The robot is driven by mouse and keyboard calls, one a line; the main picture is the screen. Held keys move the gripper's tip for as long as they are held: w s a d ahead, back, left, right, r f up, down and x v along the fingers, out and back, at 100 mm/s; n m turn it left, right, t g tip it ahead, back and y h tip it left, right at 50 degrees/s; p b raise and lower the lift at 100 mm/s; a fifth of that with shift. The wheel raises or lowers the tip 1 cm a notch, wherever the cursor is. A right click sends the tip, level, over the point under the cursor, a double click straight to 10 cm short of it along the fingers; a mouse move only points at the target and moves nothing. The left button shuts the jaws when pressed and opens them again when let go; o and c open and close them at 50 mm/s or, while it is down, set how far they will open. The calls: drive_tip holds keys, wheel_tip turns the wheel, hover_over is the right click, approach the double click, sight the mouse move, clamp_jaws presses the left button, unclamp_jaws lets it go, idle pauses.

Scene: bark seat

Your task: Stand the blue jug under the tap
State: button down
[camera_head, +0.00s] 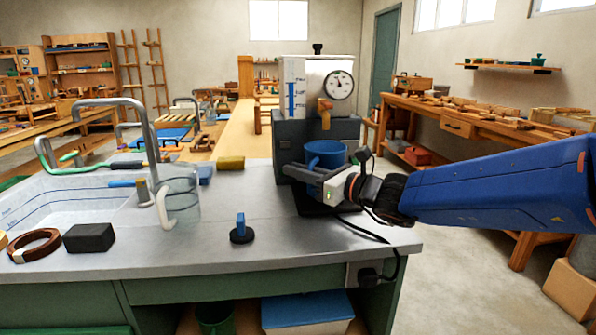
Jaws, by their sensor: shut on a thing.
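The blue jug (326,153) is at the machine with the round dial, below its orange-brown tap (325,112). Its rim lies a little below the tap's mouth, and it looks upright. My gripper (316,174) is shut on the jug, reaching in from the right at its lower side. The fingers and wrist cover the jug's lower part, so I cannot tell whether its base touches the dark stand (291,135) beneath.
A clear jug (181,197) stands left on the steel bench (290,250), by the sink (75,205). A small blue-handled black piece (241,231), a dark block (89,238) and a brown coil (34,246) lie near the front. A black cable crosses the bench's right end.

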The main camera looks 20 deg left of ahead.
drive_tip(key=shift+f, duration=0.5)
drive_tip(key=c, duration=1.7)
unclamp_jaws()
drive_tip(key=v, duration=1.7)
drive_tip(key=shift+s+d, duration=0.2)
drive_tip(key=shift+d, duration=0.15)
drive_tip(key=s+d+f+n+g+h, duration=0.1)
drive_tip(key=s+d+f+n+h, duration=0.3)
drive_tip(key=s+d+f+n, duration=0.4)
drive_tip(key=s+d+f+n+g+h, duration=0.1)
drive_tip(key=s+d+f+n+h, duration=0.4)
drive_tip(key=d, duration=0.5)
drive_tip(key=s+d+f+n+h, duration=0.2)
drive_tip(key=d, duration=0.5)
drive_tip(key=s+d+f+n+t+h, duration=0.1)
drive_tip(key=s+d+f+n+h, duration=0.1)
drive_tip(key=d, duration=0.6)
drive_tip(key=s+d+f+n+t+h, duration=0.1)
drive_tip(key=s+d+f+n+h, duration=0.1)
drive_tip(key=d, duration=0.5)
drive_tip(key=shift+s+d+f+n+h, duration=0.1)
drive_tip(key=shift+f+n+h, duration=0.15)
drive_tip(key=shift+n+h, duration=0.3)
drive_tip(key=shift+s+d+f+n+h, duration=0.1)
drive_tip(key=shift+s+f+n+h, duration=0.1)
drive_tip(key=shift+n+h, duration=0.35)
